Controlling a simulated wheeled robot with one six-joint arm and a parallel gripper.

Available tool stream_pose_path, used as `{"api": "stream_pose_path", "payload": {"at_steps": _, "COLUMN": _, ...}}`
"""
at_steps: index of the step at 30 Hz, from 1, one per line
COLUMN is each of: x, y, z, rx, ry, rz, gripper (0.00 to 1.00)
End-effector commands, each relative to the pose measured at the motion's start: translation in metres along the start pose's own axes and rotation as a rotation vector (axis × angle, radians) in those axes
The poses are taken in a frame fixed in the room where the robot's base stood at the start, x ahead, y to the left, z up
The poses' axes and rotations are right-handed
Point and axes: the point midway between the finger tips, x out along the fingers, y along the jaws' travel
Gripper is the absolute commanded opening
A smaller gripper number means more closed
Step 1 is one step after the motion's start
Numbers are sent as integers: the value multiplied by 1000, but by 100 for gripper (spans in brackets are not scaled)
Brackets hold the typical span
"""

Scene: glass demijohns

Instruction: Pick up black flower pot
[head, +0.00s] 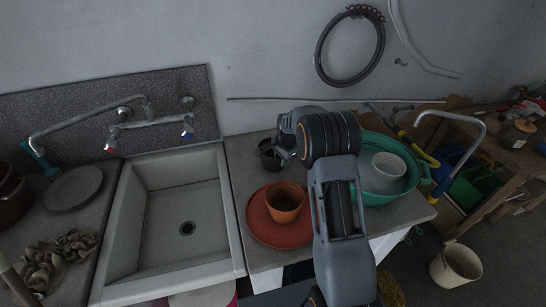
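The black flower pot (267,157) stands upright near the back of the grey counter, to the right of the sink. My arm reaches over the counter from the front. My gripper (284,152) is at the right side of the pot, close to its rim. The wrist and arm hide most of the gripper. I cannot tell whether a finger touches the pot or whether the fingers are apart.
A terracotta pot (285,200) stands on an orange-red plate (262,231) in front of the black pot. A green basin (412,181) holding a pale bowl (389,165) is right of my arm. The sink (150,235) is left. The wall is close behind.

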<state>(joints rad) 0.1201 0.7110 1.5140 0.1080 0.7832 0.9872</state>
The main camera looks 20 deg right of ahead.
Motion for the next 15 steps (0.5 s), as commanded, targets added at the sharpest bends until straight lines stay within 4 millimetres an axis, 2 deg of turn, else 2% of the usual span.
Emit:
{"api": "stream_pose_path", "payload": {"at_steps": 6, "x": 1, "y": 0, "z": 0, "rx": 0, "ry": 0, "rz": 0, "gripper": 32}}
{"api": "stream_pose_path", "payload": {"at_steps": 15, "x": 0, "y": 0, "z": 0, "rx": 0, "ry": 0, "rz": 0, "gripper": 3}}
